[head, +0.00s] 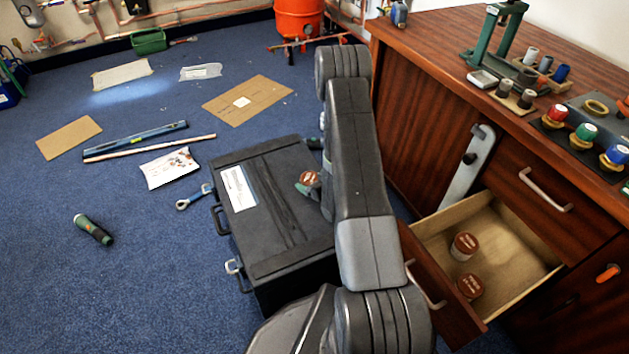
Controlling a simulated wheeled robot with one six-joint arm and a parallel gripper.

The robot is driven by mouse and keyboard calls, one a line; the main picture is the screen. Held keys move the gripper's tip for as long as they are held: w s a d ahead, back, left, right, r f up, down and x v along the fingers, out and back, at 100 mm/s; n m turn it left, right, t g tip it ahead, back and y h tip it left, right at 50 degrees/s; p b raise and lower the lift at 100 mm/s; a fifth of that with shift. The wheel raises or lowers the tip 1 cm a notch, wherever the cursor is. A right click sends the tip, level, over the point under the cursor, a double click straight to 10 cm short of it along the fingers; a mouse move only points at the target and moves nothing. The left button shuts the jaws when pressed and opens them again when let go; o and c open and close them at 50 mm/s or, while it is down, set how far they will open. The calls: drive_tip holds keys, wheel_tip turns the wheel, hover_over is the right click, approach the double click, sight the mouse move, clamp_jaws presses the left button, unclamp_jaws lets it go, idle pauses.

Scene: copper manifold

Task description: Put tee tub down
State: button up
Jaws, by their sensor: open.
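A tub with a brown-red lid (309,177) is at the right part of the top of the black case (265,180). Its side is mostly hidden and its label is too small to read. My gripper (308,188) is at this tub, with only a grey-green bit showing beside my arm. The jaws are open, but whether they touch the tub is hidden. Two more brown-lidded tubs stand in the open drawer, a rear one (464,245) and a front one (470,287). I cannot tell from the lids which is the tee tub.
The open drawer (520,246) juts from the wooden cabinet (420,110) at right. A wrench (194,197), a white packet (169,168), a torch-like green tool (93,229) and cardboard sheets (247,100) lie on the blue carpet. Carpet at lower left is clear.

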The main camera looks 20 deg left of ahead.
drive_tip(key=shift+r, duration=0.15)
drive_tip(key=shift+s+d+r+p, duration=0.15)
drive_tip(key=shift+d+r+p, duration=0.05)
drive_tip(key=shift+d+p, duration=0.15)
drive_tip(key=p+v, duration=0.2)
drive_tip(key=v, duration=0.9)
idle(0.7)
